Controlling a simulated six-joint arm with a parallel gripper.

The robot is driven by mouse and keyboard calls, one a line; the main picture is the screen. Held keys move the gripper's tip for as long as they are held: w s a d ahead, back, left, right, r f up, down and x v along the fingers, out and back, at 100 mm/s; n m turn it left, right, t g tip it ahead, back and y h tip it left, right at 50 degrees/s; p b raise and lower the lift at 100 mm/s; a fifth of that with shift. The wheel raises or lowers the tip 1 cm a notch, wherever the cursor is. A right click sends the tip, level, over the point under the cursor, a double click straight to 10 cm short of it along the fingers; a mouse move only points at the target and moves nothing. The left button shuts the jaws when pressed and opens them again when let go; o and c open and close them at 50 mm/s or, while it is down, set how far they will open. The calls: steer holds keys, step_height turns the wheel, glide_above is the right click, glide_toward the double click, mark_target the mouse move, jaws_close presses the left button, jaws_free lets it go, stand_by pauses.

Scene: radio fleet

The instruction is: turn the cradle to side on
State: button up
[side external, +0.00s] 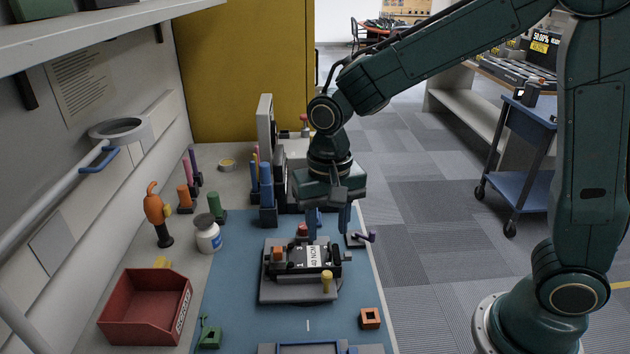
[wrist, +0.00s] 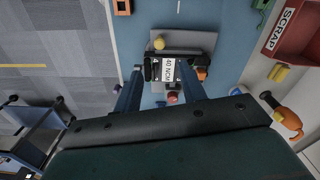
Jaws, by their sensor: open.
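The cradle (side external: 280,294) is a grey plate on the blue mat, bearing a black block-like unit (side external: 285,268) with a white label reading "40 NCM". A yellow knob (side external: 326,278), an orange block (side external: 278,253) and a red knob (side external: 302,230) show on or beside it. In the wrist view the cradle (wrist: 202,40) lies ahead, its label facing up. My gripper (side external: 328,236) is open and empty, pointing down above the cradle's far side. In the wrist view its two fingers (wrist: 160,68) stand either side of the labelled unit; I cannot tell whether they touch it.
A red scrap bin (side external: 145,305), a white bottle (side external: 207,235) and an orange-handled tool (side external: 157,212) stand left. Blue upright pieces (side external: 267,192) stand behind. A small orange square part (side external: 370,318) lies front right, a green piece (side external: 210,335) front left. Mat between is clear.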

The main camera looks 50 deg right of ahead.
mark_target(327, 273)
step_height(327, 273, down, 14)
steer(key=shift+r, duration=0.15)
stand_by(0.7)
steer(key=shift+c, duration=0.4)
jaws_close()
